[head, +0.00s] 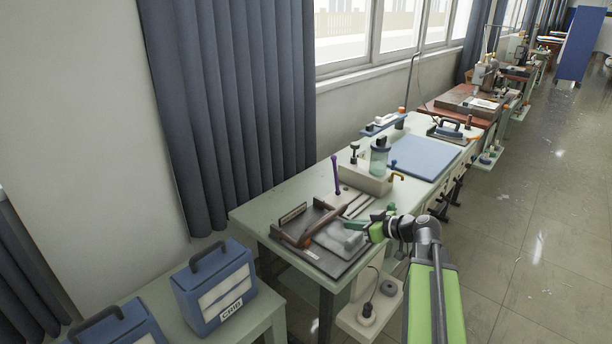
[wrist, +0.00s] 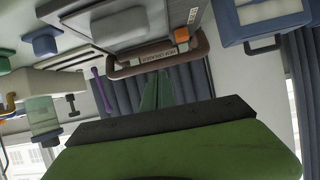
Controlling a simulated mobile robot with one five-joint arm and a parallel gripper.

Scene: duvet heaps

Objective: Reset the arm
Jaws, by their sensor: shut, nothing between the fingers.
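My gripper (head: 357,225) is green and reaches out over the near end of the pale green table (head: 250,213). I cannot tell how high above the tray the fingers are. In the wrist view the green fingers (wrist: 157,90) are together, with nothing held between them. The wrist picture is tilted, with the tray and brown bar (wrist: 203,50) along its top.
A blue box marked CRIB (head: 215,285) stands on a lower stand to the left. Behind the tray are a purple stick (head: 337,175), a clear jar (head: 379,160) and a blue pad (head: 424,156). Clear floor (head: 550,220) lies to the right.

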